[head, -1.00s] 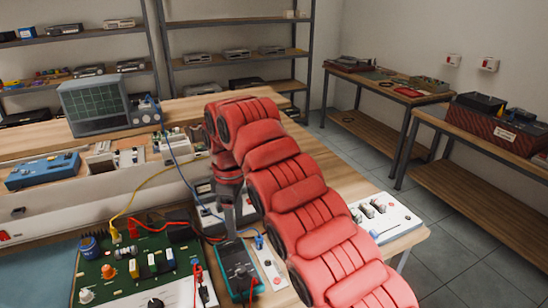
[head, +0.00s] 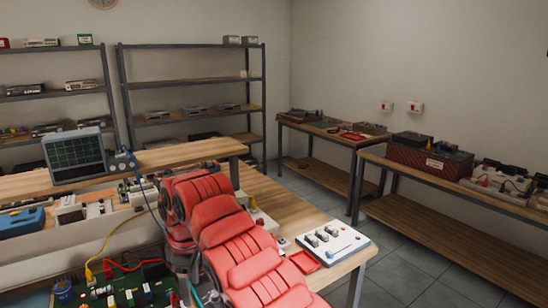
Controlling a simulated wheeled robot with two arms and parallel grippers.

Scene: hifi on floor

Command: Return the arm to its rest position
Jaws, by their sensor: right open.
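My right arm (head: 232,240), with red padded segments, comes in from the bottom and bends over the workbench (head: 290,210). Its wrist points down, and my right gripper (head: 188,288) is low in the view above the bench, near the right side of the green circuit board (head: 130,290). The gripper is open, and I see nothing held in it. Its fingertips are small and partly cut off by the bottom edge. My left gripper is not in view.
A white switch panel (head: 333,243) and a red tray (head: 305,262) lie right of my arm. An oscilloscope (head: 75,155) stands on the raised shelf behind. Yellow and red cables run to the board. Floor (head: 390,265) is free at right.

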